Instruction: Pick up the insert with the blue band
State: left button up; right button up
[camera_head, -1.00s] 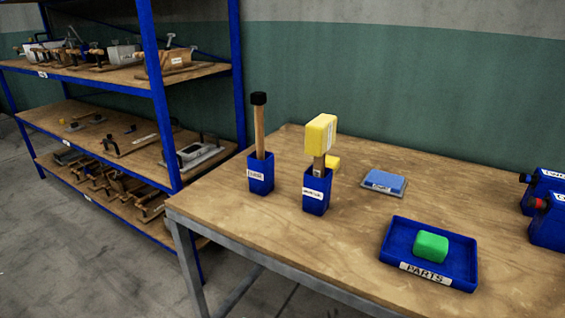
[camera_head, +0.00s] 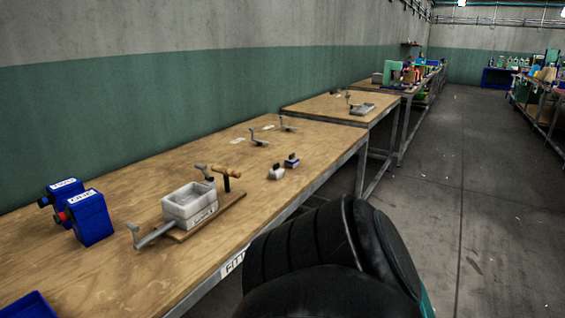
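Two small inserts stand on the wooden bench right of the middle. One has a blue band (camera_head: 291,162) and a dark top. The other, a pale insert (camera_head: 276,173) with a dark top, stands just in front and to the left of it. Both stand apart from other things on the bench. Neither of my grippers shows. A large black part of my own arm fills the bottom centre and hides part of the floor and the bench's front side.
A grey press (camera_head: 189,204) with a wooden handle stands on a board left of the inserts. Two blue containers (camera_head: 93,218) are further left, with a blue tray (camera_head: 30,307) at the corner. Toggle clamps (camera_head: 257,138) lie behind. More benches (camera_head: 335,106) recede; the aisle (camera_head: 480,190) is clear.

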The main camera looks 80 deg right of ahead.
aim_at(291, 161)
jog(key=z, duration=2.65)
jog(key=i+l+u, duration=0.1)
jog(key=u, duration=0.4)
jog(key=l+u, duration=0.1)
jog(key=u, duration=0.4)
jog(key=i+l+u, duration=0.1)
jog(key=u, duration=0.35)
jog(key=l+u, duration=0.3)
jog(key=l, duration=0.15)
jog(key=l+u, duration=0.5)
jog(key=l, duration=0.35)
jog(key=k+l+u, duration=0.15)
jog(key=l, duration=0.35)
jog(key=k+l, duration=0.1)
jog(key=l, duration=1.15)
jog(key=k+l+u, duration=0.1)
jog(key=l, duration=0.5)
